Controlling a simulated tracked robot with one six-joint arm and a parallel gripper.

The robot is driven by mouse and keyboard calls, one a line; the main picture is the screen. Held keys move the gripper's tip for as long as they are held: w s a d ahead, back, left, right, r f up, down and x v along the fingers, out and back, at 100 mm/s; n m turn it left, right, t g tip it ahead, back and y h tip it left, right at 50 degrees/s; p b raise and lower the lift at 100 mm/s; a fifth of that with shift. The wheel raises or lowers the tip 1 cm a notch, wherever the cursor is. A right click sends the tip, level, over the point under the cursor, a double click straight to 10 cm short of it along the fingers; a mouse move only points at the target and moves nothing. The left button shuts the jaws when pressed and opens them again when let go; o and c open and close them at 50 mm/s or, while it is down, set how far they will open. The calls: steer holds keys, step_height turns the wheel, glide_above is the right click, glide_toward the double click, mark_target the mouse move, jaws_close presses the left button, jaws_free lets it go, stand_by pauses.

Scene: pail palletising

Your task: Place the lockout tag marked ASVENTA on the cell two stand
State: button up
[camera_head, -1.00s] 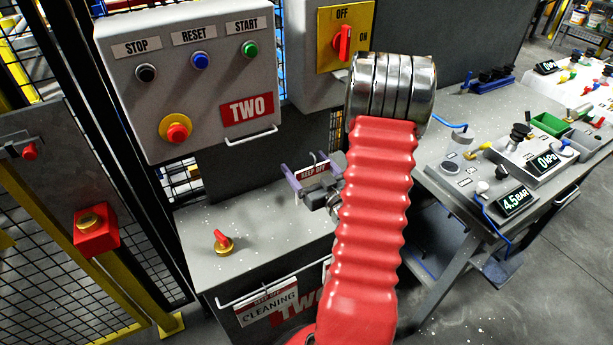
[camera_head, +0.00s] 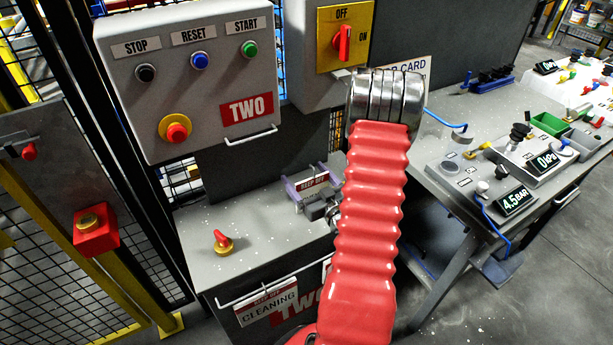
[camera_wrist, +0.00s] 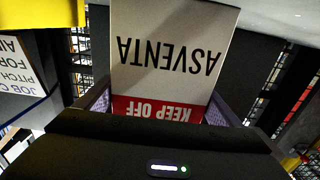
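The lockout tag marked ASVENTA (camera_wrist: 170,55) fills the middle of the wrist view, upside down, white with a red KEEP OFF band. My gripper (camera_head: 312,184) has a purple finger at each side of the tag and appears shut on it. In the head view only the tag's red band (camera_head: 314,180) shows clearly; the rest is hidden or edge-on. The tag is above the rear of the grey cell two stand (camera_head: 195,222); whether it touches the top is unclear. The stand's front has a rail (camera_head: 246,297) and a TWO marking, partly behind my red arm.
A CLEANING tag (camera_head: 268,308) hangs on the stand's front rail. A red-handled valve (camera_head: 222,242) rises from the stand top. The TWO control box (camera_head: 190,85), with a small bar (camera_head: 252,136) beneath, hangs behind. A bench with gauges (camera_head: 515,200) stands right.

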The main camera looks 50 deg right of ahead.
steer(key=shift+o, duration=1.4)
steer(key=shift+r, duration=0.15)
steer(key=v, duration=1.2)
steer(key=shift+s+d, duration=0.1)
